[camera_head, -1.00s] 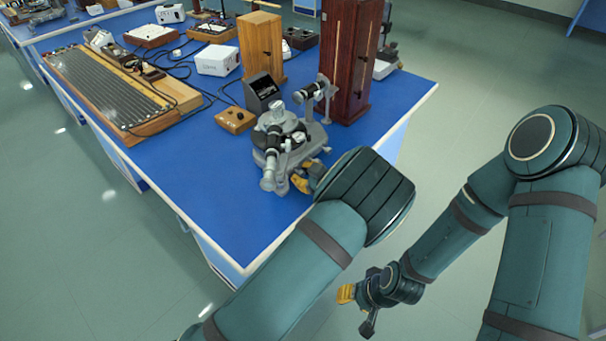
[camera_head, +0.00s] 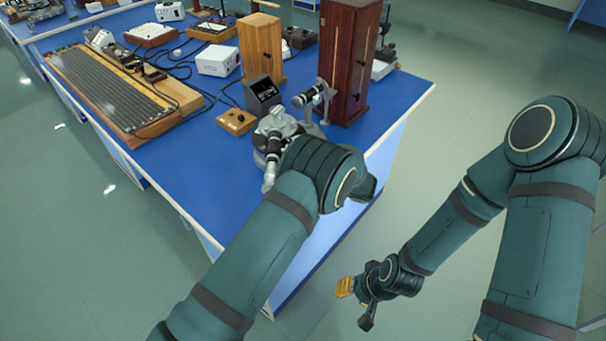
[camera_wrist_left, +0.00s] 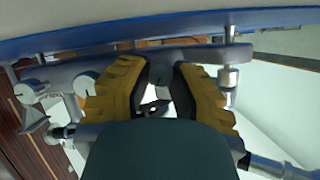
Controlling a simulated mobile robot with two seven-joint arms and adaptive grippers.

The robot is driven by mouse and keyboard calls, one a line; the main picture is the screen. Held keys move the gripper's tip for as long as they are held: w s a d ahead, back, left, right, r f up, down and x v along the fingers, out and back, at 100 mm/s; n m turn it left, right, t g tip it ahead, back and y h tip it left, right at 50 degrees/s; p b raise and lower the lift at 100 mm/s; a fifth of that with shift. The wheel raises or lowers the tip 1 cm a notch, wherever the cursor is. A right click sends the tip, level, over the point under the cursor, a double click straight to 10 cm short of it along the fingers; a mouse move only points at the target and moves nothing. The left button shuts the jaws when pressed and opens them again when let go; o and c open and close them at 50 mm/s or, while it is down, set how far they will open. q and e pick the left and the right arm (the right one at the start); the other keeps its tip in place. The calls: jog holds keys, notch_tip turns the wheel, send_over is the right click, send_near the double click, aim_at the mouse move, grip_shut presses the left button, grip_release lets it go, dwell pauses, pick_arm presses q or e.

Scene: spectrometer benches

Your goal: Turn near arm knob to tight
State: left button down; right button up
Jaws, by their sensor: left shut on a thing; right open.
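The grey spectrometer (camera_head: 272,133) stands near the right front edge of the blue bench, partly hidden behind my left wrist in the head view. My left gripper (camera_wrist_left: 158,76) has yellow fingers that close in against the spectrometer's grey metal arm (camera_wrist_left: 205,55) in the left wrist view. It is shut on the near arm knob, which is mostly hidden between the fingers. In the head view my left wrist covers this gripper. My right gripper (camera_head: 346,287) is open and empty, low beside the bench and over the floor.
A dark red wooden box (camera_head: 349,60) stands close behind the spectrometer. A ribbed board (camera_head: 110,90) lies further left. The bench's front left part is clear.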

pick_arm(q)
jog(key=shift+w+m, duration=0.1)
jog(key=shift+m, duration=0.3)
jog(key=shift+r, duration=0.1)
jog(key=c, duration=1.1)
grip_release()
jog(key=v, duration=1.2)
jog(key=shift+w+d, duration=0.15)
